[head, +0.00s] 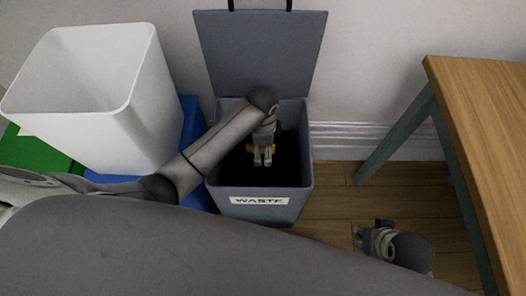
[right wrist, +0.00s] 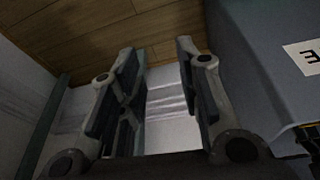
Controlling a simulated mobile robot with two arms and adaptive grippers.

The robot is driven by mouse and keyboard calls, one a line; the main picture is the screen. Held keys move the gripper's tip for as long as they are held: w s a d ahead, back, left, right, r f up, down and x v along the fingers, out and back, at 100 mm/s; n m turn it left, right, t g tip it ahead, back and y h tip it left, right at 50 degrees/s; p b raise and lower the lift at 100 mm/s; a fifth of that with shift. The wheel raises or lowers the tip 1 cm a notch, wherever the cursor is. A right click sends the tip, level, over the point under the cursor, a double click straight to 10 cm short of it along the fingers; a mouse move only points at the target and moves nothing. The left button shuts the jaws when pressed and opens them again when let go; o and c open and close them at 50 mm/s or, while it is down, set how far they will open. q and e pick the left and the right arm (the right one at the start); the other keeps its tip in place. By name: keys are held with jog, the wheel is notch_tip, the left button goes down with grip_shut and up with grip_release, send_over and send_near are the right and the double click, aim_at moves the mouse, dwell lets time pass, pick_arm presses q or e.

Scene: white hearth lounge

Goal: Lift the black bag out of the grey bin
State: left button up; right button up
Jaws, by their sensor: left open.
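The grey bin (head: 290,207) with a "WASTE" label stands on the floor by the wall, its lid (head: 262,50) raised. The black bag (head: 236,170) shows as a dark mass inside it; its outline is hard to make out. My left gripper (head: 263,162) points down into the bin's mouth with its fingers apart. A small yellow piece shows beside the fingers; I cannot tell whether they touch it. My right gripper (head: 364,238) is low, to the right of the bin. In the right wrist view its fingers (right wrist: 160,65) are apart and empty, beside the bin's wall (right wrist: 262,85).
A white bin (head: 75,75) stands at the left on blue and green boxes (head: 35,153). A wooden table (head: 485,110) with grey-green legs is at the right.

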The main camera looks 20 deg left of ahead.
aim_at(263, 152)
pick_arm(q)
jog(key=shift+f+b, duration=0.35)
jog(key=shift+f, duration=1.25)
pick_arm(e)
jog(key=shift+v, duration=1.75)
pick_arm(q)
jog(key=c, duration=1.6)
jog(key=shift+r, duration=0.15)
jog(key=shift+c, duration=0.4)
pick_arm(e)
jog(key=shift+r, duration=0.15)
